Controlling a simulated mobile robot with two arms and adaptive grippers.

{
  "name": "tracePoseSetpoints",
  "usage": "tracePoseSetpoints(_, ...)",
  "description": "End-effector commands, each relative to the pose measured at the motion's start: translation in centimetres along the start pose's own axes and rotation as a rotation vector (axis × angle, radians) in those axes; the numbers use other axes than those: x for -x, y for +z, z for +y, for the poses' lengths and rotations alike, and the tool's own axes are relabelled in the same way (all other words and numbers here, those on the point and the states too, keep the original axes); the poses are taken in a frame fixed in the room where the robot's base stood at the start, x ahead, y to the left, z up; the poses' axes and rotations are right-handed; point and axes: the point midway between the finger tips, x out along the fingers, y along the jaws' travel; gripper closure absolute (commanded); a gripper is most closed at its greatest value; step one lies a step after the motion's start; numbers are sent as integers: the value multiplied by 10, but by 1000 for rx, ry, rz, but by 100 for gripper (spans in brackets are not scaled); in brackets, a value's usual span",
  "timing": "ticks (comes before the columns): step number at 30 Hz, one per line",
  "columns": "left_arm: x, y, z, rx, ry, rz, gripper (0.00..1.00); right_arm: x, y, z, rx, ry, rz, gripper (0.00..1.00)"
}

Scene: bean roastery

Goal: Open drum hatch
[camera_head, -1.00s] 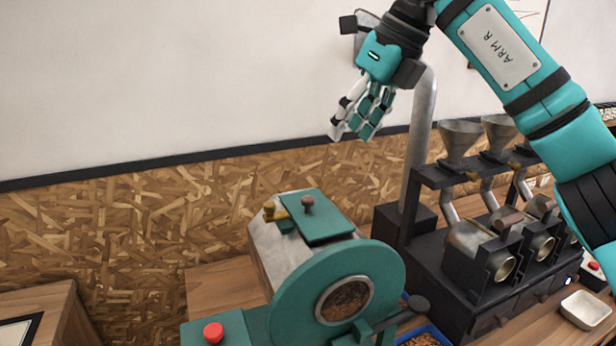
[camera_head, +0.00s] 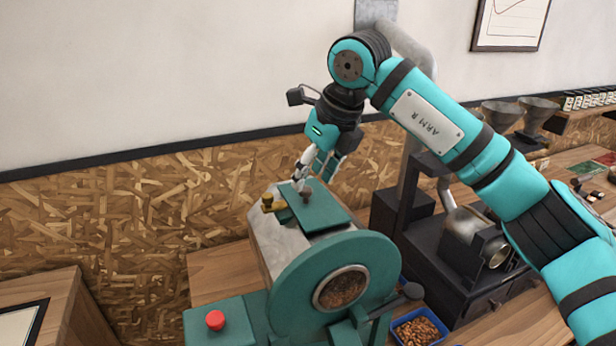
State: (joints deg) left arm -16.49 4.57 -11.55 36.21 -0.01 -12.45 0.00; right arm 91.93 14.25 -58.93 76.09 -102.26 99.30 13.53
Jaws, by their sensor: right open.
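The roasting drum (camera_head: 275,247) has a grey metal body and a round teal front with a window (camera_head: 342,288) showing brown beans. Its teal hatch (camera_head: 322,214) lies flat and closed on top, with a small brown knob (camera_head: 306,194) near its back edge. A brass latch or hinge piece (camera_head: 270,202) sits just left of the hatch. My right gripper (camera_head: 305,180) is open and points down, with its fingers at the knob. I cannot tell whether they touch it. My left gripper is not in view.
A red button (camera_head: 215,320) sits on the teal base at the front left. A blue tray (camera_head: 437,319) of beans stands right of the drum. The black sample roaster (camera_head: 440,262) and a grey pipe stand behind my right arm. A wooden counter (camera_head: 45,300) is at far left.

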Motion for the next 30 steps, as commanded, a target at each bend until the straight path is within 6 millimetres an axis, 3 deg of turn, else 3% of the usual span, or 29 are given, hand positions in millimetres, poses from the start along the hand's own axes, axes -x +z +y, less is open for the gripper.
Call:
tracePoseSetpoints(6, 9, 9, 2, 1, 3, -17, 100, -25, 1, 1, 1, 1, -1, 53)
tracePoseSetpoints(17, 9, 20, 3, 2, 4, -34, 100, -31, 0, 0, 1, 0, -1, 53)
tracePoseSetpoints(27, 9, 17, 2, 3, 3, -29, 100, -30, 0, 0, 1, 0, -1, 96)
tracePoseSetpoints(30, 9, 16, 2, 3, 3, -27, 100, -30, 0, 0, 0, 0, -1, 100)
